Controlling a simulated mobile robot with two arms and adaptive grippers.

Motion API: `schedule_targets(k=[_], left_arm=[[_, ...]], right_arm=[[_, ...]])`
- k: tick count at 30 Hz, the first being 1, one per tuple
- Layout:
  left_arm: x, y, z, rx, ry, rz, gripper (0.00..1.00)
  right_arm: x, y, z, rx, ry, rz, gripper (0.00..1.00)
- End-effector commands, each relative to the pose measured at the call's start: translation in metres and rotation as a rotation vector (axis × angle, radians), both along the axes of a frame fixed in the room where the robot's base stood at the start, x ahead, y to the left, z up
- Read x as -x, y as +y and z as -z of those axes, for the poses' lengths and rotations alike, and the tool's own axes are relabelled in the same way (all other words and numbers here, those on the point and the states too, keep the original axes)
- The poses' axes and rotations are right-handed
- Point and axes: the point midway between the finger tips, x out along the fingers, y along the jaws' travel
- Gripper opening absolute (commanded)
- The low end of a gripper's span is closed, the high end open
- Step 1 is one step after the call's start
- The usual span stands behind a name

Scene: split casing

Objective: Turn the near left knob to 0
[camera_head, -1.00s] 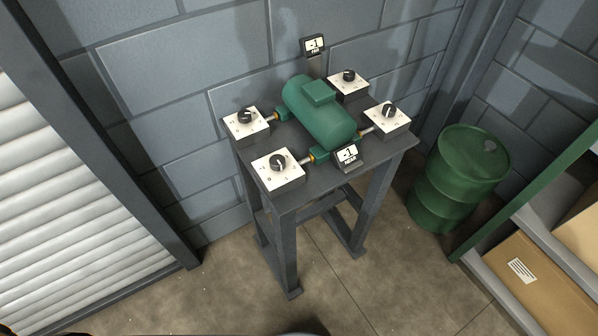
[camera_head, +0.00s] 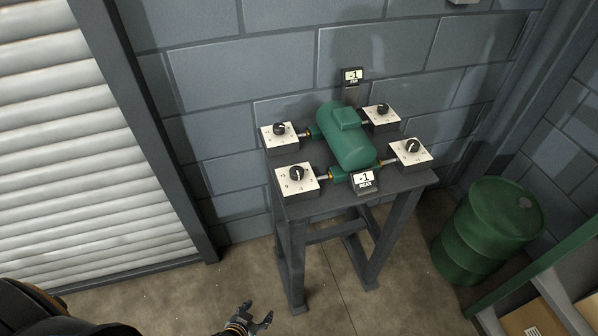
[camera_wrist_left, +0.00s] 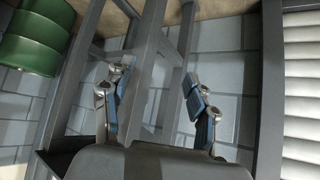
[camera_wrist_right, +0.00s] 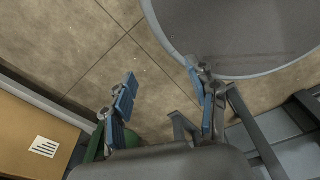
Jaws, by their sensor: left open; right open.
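The near left knob (camera_head: 297,173) is a black dial on a white-topped box at the near left corner of the dark table (camera_head: 318,207). Its white pointer mark is too small to read surely. The near display (camera_head: 364,180) reads -1. My left gripper (camera_head: 262,318) is open and empty, low in front of the table and well apart from the knob. In the left wrist view its open fingers (camera_wrist_left: 155,95) face the table's legs. My right gripper (camera_wrist_right: 165,95) is open and empty in the right wrist view, above the floor; the head view does not show it.
Three other knob boxes stand on the table: far left (camera_head: 279,131), far right (camera_head: 381,112) and near right (camera_head: 411,149). A green motor-like casing (camera_head: 346,137) lies between them. The far display (camera_head: 352,76) reads -1. A green barrel (camera_head: 490,228) stands right; a shutter (camera_head: 85,150) is left.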

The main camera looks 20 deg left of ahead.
Motion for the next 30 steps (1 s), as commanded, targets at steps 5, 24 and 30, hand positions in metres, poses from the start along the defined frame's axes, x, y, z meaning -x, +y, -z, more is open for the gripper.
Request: schedule_targets(k=[5, 24, 30], left_arm=[[-0.073, -0.004, -0.112, 0.052, -0.283, -0.001, 0.58], [-0.157, -0.018, -0.345, 0.146, -0.794, 0.068, 0.58], [-0.197, -0.026, -0.346, 0.148, -0.793, 0.068, 0.58]], right_arm=[[0.002, -0.004, -0.014, 0.005, 0.003, -0.002, 0.58], [0.008, -0.012, -0.034, 0.015, 0.013, -0.001, 0.58], [0.008, -0.012, -0.042, 0.015, 0.013, 0.0, 0.58]])
